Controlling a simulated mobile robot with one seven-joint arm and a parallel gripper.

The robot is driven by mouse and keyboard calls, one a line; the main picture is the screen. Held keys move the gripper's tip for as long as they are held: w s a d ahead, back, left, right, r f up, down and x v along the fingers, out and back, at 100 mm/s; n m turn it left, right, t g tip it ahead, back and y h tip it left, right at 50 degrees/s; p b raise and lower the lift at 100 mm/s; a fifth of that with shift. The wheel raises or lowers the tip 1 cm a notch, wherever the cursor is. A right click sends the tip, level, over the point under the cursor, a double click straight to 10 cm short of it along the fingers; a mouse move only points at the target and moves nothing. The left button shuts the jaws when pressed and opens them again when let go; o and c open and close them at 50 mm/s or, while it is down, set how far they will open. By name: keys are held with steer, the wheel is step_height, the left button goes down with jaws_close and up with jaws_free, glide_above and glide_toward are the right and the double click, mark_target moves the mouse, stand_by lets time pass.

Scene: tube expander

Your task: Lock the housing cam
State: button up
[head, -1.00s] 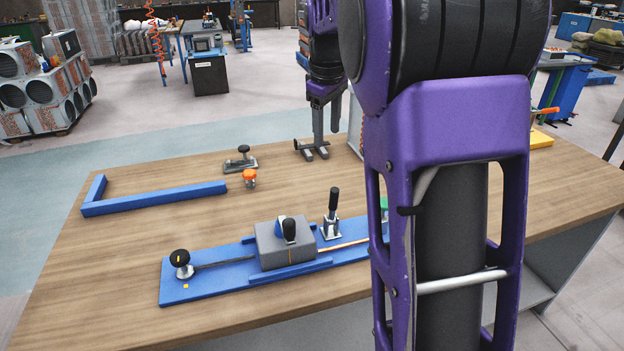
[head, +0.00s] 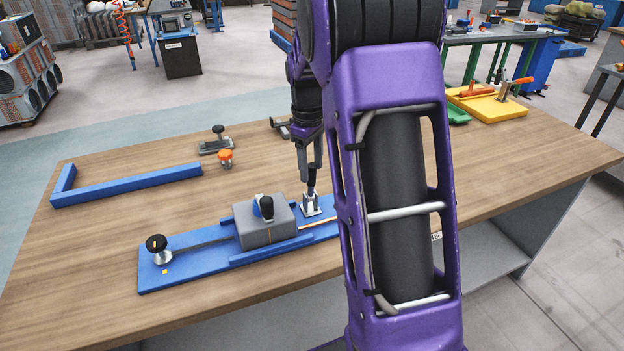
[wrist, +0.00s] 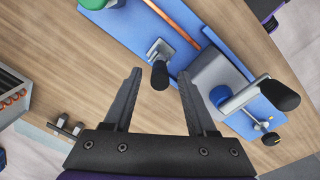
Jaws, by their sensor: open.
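The grey housing block (head: 270,230) sits on the blue base plate (head: 190,272). Its cam lever has a black knob (head: 266,208) and a blue part on top of the block. In the wrist view, the block (wrist: 212,75) and the cam lever's black knob (wrist: 280,95) lie right of my fingers. My gripper (head: 309,165) is open and points down, by the upright black-handled clamp (head: 311,203) behind the block. In the wrist view, the clamp's black handle (wrist: 160,75) appears between the fingertips of my open gripper (wrist: 161,71); nothing is visibly held.
A black knob (head: 156,243) stands at the plate's left end. A copper rod (wrist: 172,20) runs along the plate. Farther back are a blue L-shaped bar (head: 130,186), an orange knob (head: 225,156) and a grey clamp (head: 216,140). Bare wooden tabletop (head: 90,300) surrounds the plate.

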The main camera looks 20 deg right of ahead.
mark_target(312, 182)
steer(key=shift+w+d+f, duration=0.1)
steer(key=shift+d+f, duration=0.05)
steer(key=shift+f, duration=1.85)
jaws_close()
